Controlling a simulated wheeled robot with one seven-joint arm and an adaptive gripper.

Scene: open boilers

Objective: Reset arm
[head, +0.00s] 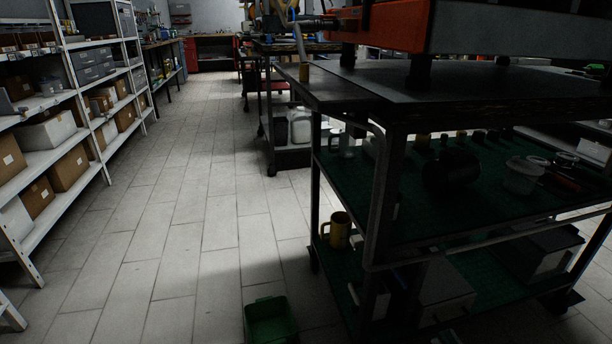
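My arm and my gripper do not show clearly in the head view, so I cannot see the gripper's state. No boiler can be made out. A dark wheeled cart (400,105) stands close on the right, with a red and grey machine (392,28) on its top, cut off by the upper edge of the picture.
A yellow mug (338,230) and boxes sit on the cart's lower shelf. A green bin (270,321) stands on the floor at the bottom centre. White shelving with cardboard boxes (70,168) lines the left. The tiled aisle (175,205) between is clear.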

